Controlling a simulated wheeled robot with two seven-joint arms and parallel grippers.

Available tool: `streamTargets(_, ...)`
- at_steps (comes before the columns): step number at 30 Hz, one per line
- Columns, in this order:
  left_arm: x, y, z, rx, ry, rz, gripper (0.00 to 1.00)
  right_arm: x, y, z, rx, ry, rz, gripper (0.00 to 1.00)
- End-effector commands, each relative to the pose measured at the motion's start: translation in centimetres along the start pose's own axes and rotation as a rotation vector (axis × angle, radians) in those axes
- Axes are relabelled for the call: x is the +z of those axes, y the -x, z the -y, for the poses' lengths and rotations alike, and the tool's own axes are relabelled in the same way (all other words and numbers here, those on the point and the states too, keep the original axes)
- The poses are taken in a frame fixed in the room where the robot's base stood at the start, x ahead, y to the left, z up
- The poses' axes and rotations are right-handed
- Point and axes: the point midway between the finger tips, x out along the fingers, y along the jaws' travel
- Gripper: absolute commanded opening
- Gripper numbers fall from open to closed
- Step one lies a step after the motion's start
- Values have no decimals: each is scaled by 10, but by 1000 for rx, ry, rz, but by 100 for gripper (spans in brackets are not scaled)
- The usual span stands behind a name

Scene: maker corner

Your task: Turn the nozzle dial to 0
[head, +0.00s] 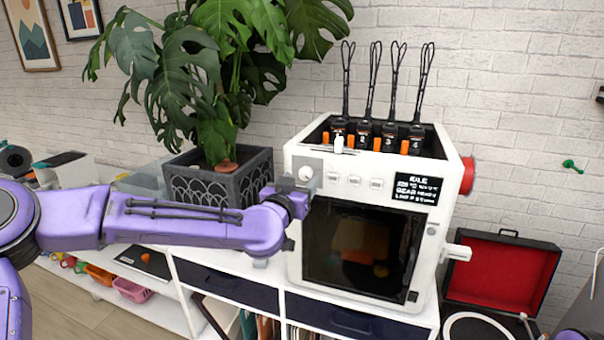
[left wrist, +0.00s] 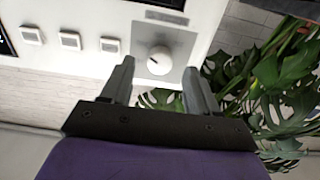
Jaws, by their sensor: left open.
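The nozzle dial (left wrist: 159,60) is a round white knob with a dark pointer mark on a grey square plate, on the front of the white printer (head: 440,215). In the head view the dial (head: 305,174) is at the printer's upper left front. My left gripper (left wrist: 157,80) is open, with its two grey fingers pointing at the dial, one on each side of it. I cannot tell whether they touch it. In the head view my left gripper (head: 298,190) is right at the dial and partly covers its plate. My right gripper is not in view.
Several square buttons (head: 354,181) and a black screen (head: 416,189) are beside the dial. A potted plant (head: 222,190) stands close behind my left arm. An open red-lined case (head: 505,270) lies at the right. Drawers (head: 235,290) are below.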

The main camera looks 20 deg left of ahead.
Motion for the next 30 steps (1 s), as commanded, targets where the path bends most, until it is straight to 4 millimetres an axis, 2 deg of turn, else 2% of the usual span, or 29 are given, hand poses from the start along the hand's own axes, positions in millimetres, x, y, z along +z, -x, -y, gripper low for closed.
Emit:
streamTargets(3, -1, -18, 0, 0, -2, 2, 60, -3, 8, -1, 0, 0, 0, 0)
streamTargets(6, 0, -25, 0, 0, -1, 2, 60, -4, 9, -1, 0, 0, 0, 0)
streamTargets(14, 1, -27, 0, 1, 0, 1, 60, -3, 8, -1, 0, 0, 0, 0)
streamTargets(19, 1, -27, 0, 1, 0, 1, 5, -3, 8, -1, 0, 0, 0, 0)
streamTargets(30, 2, -27, 0, 1, 43, 1, 4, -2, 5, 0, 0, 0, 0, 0)
